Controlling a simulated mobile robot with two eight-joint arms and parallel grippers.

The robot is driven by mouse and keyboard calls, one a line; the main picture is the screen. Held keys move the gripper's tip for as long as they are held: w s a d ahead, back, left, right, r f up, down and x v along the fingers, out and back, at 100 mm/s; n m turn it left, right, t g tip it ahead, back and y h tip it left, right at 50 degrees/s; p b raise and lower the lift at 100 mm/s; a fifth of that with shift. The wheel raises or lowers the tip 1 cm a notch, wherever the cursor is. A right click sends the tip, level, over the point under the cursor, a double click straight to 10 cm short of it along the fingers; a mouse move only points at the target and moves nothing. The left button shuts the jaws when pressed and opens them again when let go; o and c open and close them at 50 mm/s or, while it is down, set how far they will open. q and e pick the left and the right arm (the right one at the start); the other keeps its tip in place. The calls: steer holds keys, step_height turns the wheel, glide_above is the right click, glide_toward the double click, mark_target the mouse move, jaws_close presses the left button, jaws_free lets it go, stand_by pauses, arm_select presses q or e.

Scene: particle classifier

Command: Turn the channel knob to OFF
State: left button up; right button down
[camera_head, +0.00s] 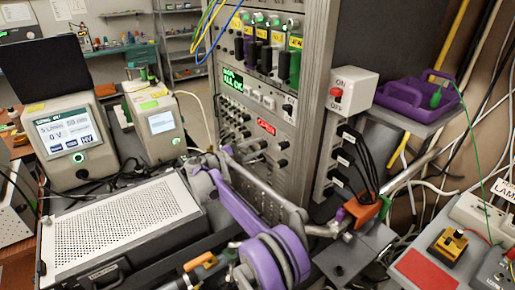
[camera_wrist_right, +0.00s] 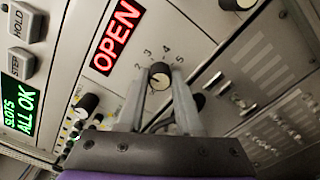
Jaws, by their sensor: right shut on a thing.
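The channel knob (camera_wrist_right: 158,75) is a round black knob with a pale mark on its face. It sits on the light rack panel, under the red lit OPEN display (camera_wrist_right: 118,38). The printed numbers 2, 3, 4 and 5 arc around it; no OFF mark is visible. My right gripper (camera_wrist_right: 160,80) has its two grey fingers on either side of the knob, closed on it.
Other black knobs (camera_wrist_right: 88,103) sit close by on the panel. A green display (camera_wrist_right: 22,105) reads SLOTS ALL OK. A perforated grey case (camera_head: 125,220) lies left of my arm. A red-button switch box (camera_head: 352,90) and black cables are on the right side of the rack.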

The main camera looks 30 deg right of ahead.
steer(key=n+b, duration=0.1)
steer(key=n, duration=0.4)
steer(key=shift+f+n, duration=0.1)
steer(key=shift+n, duration=0.2)
steer(key=n, duration=0.5)
steer(key=shift+s+n+b, duration=0.1)
steer(key=shift+n+b, duration=0.2)
steer(key=n, duration=0.5)
steer(key=shift+b, duration=0.4)
steer(key=n, duration=0.5)
steer(key=shift+n+b, duration=0.3)
steer(key=shift+n, duration=0.1)
steer(key=c, duration=0.6)
jaws_free()
steer(key=a, duration=0.7)
steer(key=s+a, duration=0.1)
steer(key=a, duration=0.2)
steer(key=shift+a, duration=0.4)
